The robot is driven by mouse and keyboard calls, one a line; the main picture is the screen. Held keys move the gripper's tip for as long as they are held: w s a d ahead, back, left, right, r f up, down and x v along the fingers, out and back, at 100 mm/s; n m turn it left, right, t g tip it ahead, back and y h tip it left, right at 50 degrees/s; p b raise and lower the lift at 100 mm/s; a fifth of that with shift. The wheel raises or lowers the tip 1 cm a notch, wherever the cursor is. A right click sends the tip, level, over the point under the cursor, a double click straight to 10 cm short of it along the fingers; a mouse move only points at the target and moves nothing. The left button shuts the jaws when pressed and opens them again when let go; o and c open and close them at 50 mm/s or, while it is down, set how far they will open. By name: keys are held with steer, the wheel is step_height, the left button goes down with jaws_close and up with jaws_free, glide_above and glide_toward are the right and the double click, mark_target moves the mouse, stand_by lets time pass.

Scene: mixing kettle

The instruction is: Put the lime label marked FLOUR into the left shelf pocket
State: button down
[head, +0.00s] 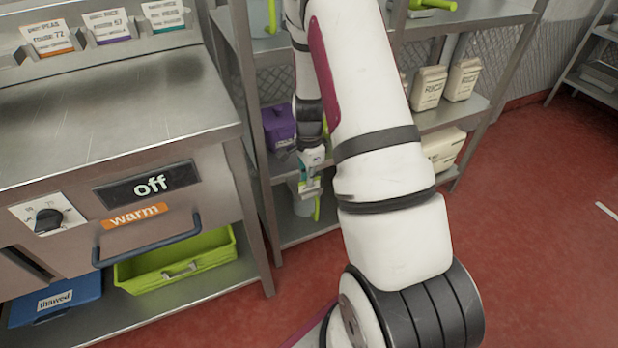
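My gripper (310,188) hangs low in front of the wire shelf unit, left of my white arm, with its fingers pointing down. It is small and partly covered, so I cannot tell whether its fingers are open or hold anything. No lime label with readable FLOUR text shows. Three cards stand in a metal rack at the top left: one with an orange stripe (53,38), one with a purple stripe (110,26) and one with a green-teal stripe (163,14). I cannot make out a left shelf pocket; my arm hides part of the shelf unit.
A steel machine (105,100) reading "off" and "warm" stands left, above a lime tray (180,256) and blue "thawed" bin (57,302). The shelves hold a purple container (279,125) and white bags (429,88). A lime-handled pale vessel (304,207) is beside my gripper.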

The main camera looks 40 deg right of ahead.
steer(key=shift+f+b, duration=0.6)
steer(key=shift+f, duration=0.35)
steer(key=shift+f, duration=0.2)
steer(key=c, duration=2.3)
jaws_free()
steer(key=o, duration=0.6)
steer(key=o, duration=0.5)
steer(key=shift+c, duration=0.2)
steer(key=shift+r, duration=0.15)
